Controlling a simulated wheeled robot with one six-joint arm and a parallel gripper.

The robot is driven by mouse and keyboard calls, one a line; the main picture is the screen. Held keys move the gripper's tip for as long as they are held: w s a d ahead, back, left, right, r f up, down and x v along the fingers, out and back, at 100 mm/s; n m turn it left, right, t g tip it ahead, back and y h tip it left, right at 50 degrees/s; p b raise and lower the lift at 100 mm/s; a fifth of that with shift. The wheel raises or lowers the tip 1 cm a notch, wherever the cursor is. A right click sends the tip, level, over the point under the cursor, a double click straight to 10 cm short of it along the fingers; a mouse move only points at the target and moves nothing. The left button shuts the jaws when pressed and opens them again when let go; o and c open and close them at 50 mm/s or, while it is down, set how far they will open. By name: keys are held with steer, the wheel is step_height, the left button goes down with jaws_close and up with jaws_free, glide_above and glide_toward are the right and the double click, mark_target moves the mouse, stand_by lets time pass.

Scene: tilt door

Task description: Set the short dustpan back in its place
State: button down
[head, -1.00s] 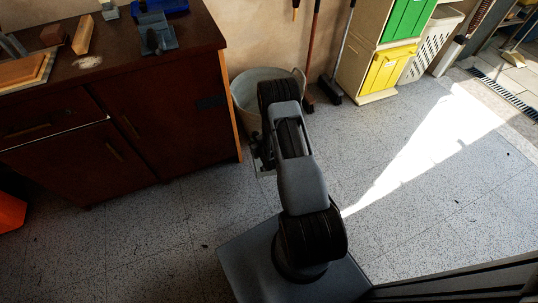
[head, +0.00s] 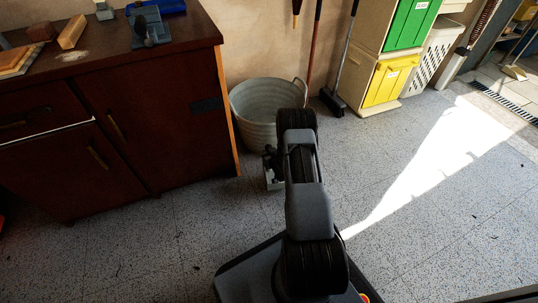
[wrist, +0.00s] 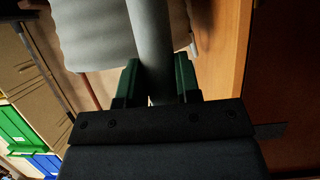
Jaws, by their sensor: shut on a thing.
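My gripper (wrist: 157,78) is shut on a smooth grey round handle (wrist: 150,35), which I take to be the short dustpan's. The handle runs up between the green fingers in the wrist view, and its pan is not clearly seen there. In the head view my arm hides most of the gripper. A small pale flat piece (head: 274,180) shows low beside the arm, in front of the bucket; I cannot tell if it is part of the dustpan.
A pale metal bucket (head: 255,110) stands by the wall, close to my arm. A dark red cabinet (head: 150,120) is on the left. A broom (head: 333,100) leans on the wall, right of the bucket. Green and yellow bins (head: 385,85) stand farther right. The floor at right is clear.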

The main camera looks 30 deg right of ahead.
steer(key=shift+f+b, duration=1.7)
steer(key=shift+f, duration=2.6)
steer(key=shift+c, duration=2.1)
jaws_free()
steer(key=p+v, duration=0.6)
steer(key=v, duration=0.7)
steer(key=shift+s, duration=0.45)
steer(key=shift+a, duration=0.1)
